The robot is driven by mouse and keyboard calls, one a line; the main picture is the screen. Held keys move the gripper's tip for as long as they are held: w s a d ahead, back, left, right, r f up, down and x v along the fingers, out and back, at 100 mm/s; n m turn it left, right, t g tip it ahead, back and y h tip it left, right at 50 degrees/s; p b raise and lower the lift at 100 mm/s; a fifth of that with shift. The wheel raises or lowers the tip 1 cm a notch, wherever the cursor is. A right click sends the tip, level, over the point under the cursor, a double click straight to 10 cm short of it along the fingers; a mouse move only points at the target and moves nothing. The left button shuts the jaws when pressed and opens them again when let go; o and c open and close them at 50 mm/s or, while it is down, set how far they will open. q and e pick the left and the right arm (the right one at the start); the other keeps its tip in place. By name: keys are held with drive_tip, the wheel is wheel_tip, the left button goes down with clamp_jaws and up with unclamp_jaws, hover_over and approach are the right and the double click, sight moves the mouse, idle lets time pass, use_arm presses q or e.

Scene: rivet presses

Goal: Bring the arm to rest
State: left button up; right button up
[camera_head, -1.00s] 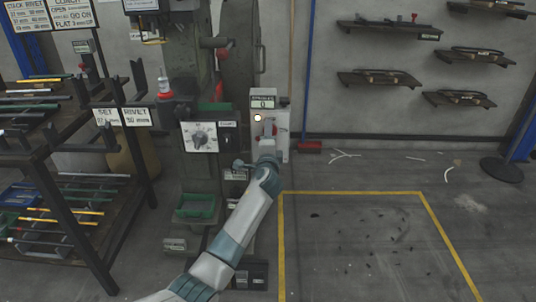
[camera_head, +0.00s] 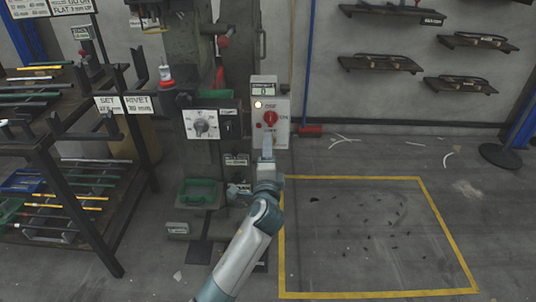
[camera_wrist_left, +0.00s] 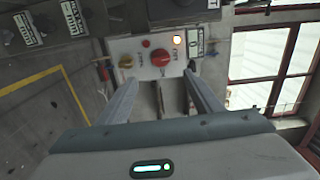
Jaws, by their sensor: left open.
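My left arm reaches up from the bottom middle of the head view, and its gripper (camera_head: 267,147) is just below and in front of a pale control box (camera_head: 283,100). In the left wrist view the two fingers of this gripper (camera_wrist_left: 161,77) are spread apart with nothing between them. The box's red knob (camera_head: 270,118) is uncovered and apart from the fingers; it also shows in the wrist view (camera_wrist_left: 160,57). A lit lamp (camera_head: 258,104) sits at the box's upper left, under a counter (camera_head: 263,91) that seems to read 0. My right gripper is not in view.
A rack of rods (camera_head: 75,215) is at far left. Wall shelves (camera_head: 380,63) hang at right. A yellow-outlined floor area (camera_head: 350,294) holds only small scraps.

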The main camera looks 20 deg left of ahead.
use_arm(q)
drive_tip(key=shift+s+d, duration=0.15)
drive_tip(key=shift+s, duration=0.5)
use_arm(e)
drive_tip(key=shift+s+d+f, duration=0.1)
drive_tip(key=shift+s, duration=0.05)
